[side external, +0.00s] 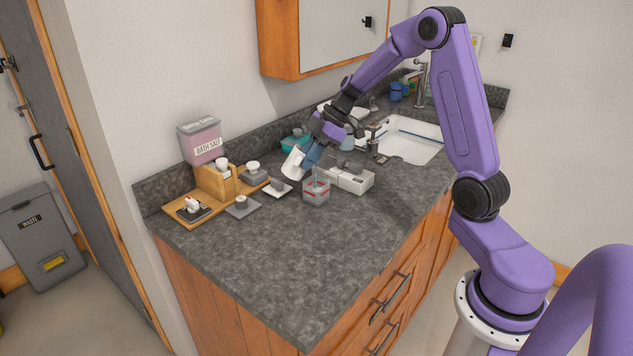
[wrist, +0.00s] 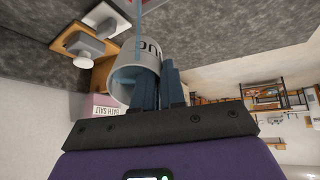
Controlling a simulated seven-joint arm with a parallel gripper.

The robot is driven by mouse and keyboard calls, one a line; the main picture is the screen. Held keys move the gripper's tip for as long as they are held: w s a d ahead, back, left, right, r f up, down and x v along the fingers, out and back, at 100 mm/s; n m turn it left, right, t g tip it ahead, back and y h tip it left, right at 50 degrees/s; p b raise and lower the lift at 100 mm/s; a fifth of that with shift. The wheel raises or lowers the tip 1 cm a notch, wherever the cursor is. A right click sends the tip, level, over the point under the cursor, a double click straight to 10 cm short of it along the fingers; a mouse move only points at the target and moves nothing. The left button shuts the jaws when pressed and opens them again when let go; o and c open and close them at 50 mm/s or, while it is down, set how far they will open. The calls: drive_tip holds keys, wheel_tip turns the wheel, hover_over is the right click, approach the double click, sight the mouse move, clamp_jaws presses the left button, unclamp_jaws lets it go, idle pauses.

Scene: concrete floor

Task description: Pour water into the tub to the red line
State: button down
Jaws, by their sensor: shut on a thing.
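My gripper (side external: 309,155) is shut on a white cup (side external: 293,164) above the counter and holds it strongly tilted. In the wrist view the cup (wrist: 127,84) has dark lettering, and the blue fingers (wrist: 160,82) are at its wall. A translucent blue streak (wrist: 139,22), which looks like water, runs from the cup's rim to the top of that view. A small clear tub (side external: 317,190) with red markings stands on the counter, just right of and below the cup. Its water level is too small to tell.
A wooden tray (side external: 183,213) with small items and a pink bath salt container (side external: 203,141) are at the left. A light grey box (side external: 350,180) stands right behind the tub. The sink (side external: 412,140) is farther back. The front counter is clear.

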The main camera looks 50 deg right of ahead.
drive_tip(key=shift+s+d+y, duration=0.25)
drive_tip(key=shift+d+y, duration=0.05)
drive_tip(key=shift+d, duration=0.05)
idle(0.8)
drive_tip(key=shift+s+d+f+t+y, duration=0.2)
drive_tip(key=shift+d+f+t+y, duration=0.1)
drive_tip(key=shift+f+t+y, duration=0.35)
idle(1.8)
drive_tip(key=shift+r+y, duration=0.15)
drive_tip(key=shift+y, duration=0.2)
idle(0.4)
